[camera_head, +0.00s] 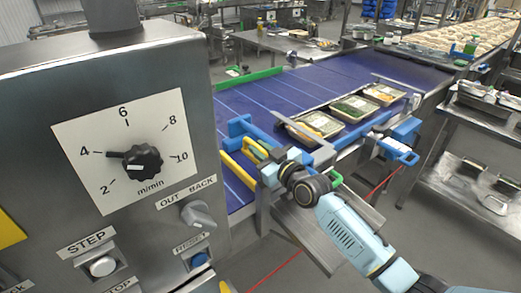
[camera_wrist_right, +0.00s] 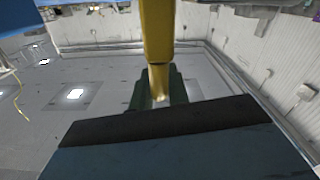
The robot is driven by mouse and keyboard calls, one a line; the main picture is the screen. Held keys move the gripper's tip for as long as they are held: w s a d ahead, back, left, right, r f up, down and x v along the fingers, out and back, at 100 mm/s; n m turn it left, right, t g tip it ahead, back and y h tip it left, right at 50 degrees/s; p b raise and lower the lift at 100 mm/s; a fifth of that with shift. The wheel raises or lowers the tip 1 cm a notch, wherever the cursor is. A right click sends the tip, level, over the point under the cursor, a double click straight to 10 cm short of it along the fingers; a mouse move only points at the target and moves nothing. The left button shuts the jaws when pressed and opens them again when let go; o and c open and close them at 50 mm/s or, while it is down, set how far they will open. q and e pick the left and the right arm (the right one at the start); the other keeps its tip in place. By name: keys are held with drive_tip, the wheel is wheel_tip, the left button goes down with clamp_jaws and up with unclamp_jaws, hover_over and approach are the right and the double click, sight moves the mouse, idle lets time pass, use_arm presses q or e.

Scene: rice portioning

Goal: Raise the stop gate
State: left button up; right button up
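A yellow handle (camera_head: 256,150) sits by a blue bracket (camera_head: 239,126) at the near side of the blue conveyor belt (camera_head: 268,97). I take these to be parts of the stop gate; its plate cannot be made out clearly. My right gripper (camera_head: 266,160) is at the yellow handle. In the right wrist view the handle is a yellow bar (camera_wrist_right: 158,40) coming down between dark green finger pads (camera_wrist_right: 178,88), with no gap visible beside it. The right gripper looks shut on it. My left gripper is out of view.
A control box with a speed dial (camera_head: 141,163) fills the left side. Several filled food trays (camera_head: 316,125) stand on the belt beyond the gripper. A second yellow bar (camera_head: 238,171) lies along the belt's near side. A steel table (camera_head: 478,117) stands at right.

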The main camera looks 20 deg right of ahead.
clamp_jaws()
drive_tip(key=shift+r, duration=0.1)
wheel_tip(320, 180, up, 7)
drive_tip(key=p, duration=0.6)
drive_tip(key=shift+f, duration=0.2)
drive_tip(key=shift+r, duration=0.1)
drive_tip(key=shift+o, duration=2.2)
unclamp_jaws()
drive_tip(key=shift+o, duration=0.3)
